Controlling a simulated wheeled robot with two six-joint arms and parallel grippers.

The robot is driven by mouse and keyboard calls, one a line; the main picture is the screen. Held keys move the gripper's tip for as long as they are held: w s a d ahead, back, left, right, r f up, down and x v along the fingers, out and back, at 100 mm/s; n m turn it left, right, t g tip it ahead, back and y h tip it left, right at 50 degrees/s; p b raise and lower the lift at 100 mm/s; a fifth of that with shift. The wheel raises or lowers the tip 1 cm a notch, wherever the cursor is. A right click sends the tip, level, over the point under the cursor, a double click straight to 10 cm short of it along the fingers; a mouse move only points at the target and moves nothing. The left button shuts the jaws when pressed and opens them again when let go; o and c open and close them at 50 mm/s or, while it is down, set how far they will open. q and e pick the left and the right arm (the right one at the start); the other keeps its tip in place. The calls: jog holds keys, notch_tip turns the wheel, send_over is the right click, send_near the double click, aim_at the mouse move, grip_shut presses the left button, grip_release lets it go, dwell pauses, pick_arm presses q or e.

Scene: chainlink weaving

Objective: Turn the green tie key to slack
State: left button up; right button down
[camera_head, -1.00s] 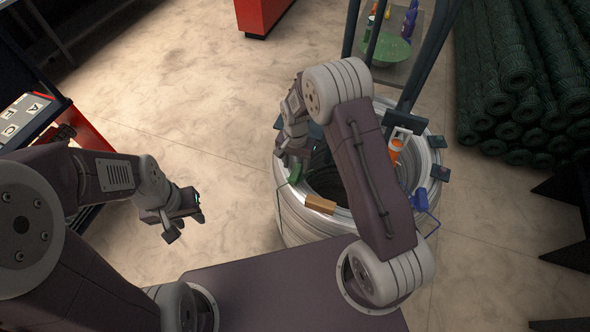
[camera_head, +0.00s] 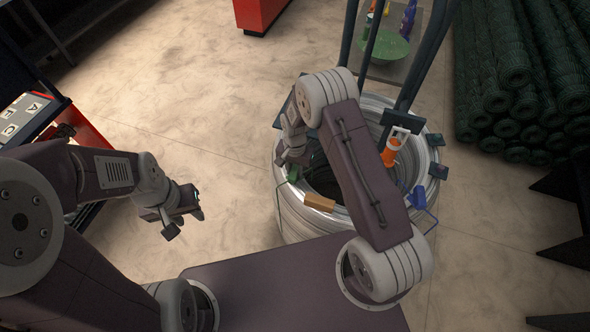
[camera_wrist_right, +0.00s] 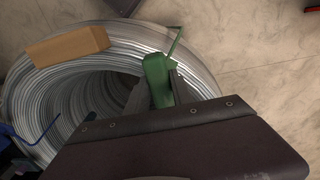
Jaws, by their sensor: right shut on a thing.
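The green tie key (camera_head: 293,174) is at the left rim of the coil of silvery wire (camera_head: 296,218). It also shows in the right wrist view (camera_wrist_right: 157,78), upright between the fingers, with a thin green rod reaching out past the coil's edge. My right gripper (camera_wrist_right: 161,88) is shut on the green key; in the head view its fingers (camera_head: 290,157) are partly hidden by my arm. My left gripper (camera_head: 184,216) is empty, with its fingers apart, over the floor left of the coil.
On the coil rim sit a tan-orange block (camera_head: 320,201), an orange key (camera_head: 391,151) and a blue key (camera_head: 417,198). Dark posts (camera_head: 405,90) rise behind the coil. Floor at left is open.

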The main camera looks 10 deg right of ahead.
jog(key=shift+w+n, duration=0.1)
jog(key=shift+n, duration=0.4)
jog(key=n+b, duration=0.1)
jog(key=n, duration=0.2)
jog(key=n+b, duration=0.1)
jog(key=n, duration=0.9)
jog(key=shift+r+n+b, duration=0.1)
jog(key=shift+n+b, duration=0.2)
jog(key=shift+n, duration=2.7)
jog(key=shift+w, duration=0.1)
jog(key=c, duration=1.1)
grip_release()
